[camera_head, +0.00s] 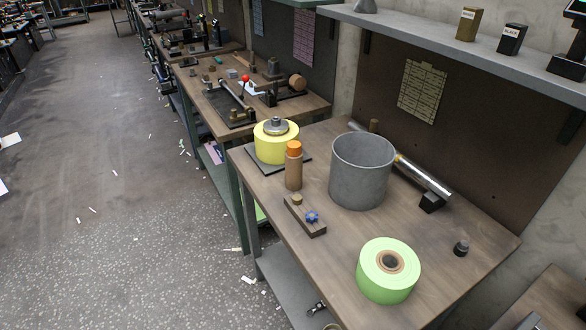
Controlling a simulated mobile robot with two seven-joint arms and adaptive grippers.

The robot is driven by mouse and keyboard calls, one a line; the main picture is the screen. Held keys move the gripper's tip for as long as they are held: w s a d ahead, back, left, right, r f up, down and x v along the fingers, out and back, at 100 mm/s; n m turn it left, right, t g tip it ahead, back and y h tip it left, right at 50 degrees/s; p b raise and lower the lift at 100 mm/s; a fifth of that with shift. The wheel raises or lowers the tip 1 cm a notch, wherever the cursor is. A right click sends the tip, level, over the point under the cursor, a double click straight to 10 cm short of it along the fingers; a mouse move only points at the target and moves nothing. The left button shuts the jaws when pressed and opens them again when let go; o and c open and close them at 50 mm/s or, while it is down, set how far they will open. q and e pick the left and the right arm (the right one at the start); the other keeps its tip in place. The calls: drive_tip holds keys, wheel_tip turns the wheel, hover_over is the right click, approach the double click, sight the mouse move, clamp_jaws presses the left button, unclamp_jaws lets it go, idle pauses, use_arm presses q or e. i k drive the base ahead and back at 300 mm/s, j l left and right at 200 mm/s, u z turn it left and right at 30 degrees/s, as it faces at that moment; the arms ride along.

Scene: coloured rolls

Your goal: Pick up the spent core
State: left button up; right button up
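A brown upright cylinder with an orange top (293,168) stands on the near workbench (460,240); it looks like a cardboard core, but I cannot tell for certain that it is the spent one. Left of and behind it, a yellow roll (272,149) with a metal hub on top sits on a dark square plate. A light green roll (388,276) with a brown core in its centre lies at the front of the bench. A grey open bin (361,172) stands right of the brown cylinder; its inside bottom is hidden. Neither of my grippers is in view.
A small block with a blue knob (312,216) lies before the brown cylinder. A shiny metal bar (424,177) rests behind the bin. A shelf (440,45) overhangs the back. Floor at left is mostly open, with scattered scraps.

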sight(293, 165)
drive_tip(key=i+j+z, duration=0.15)
drive_tip(key=z, duration=0.3)
drive_tip(key=i+j+z, duration=0.1)
drive_tip(key=j+z, duration=0.6)
drive_tip(key=z, duration=0.2)
drive_tip(key=j+z, duration=0.4)
drive_tip(key=i+l, duration=0.05)
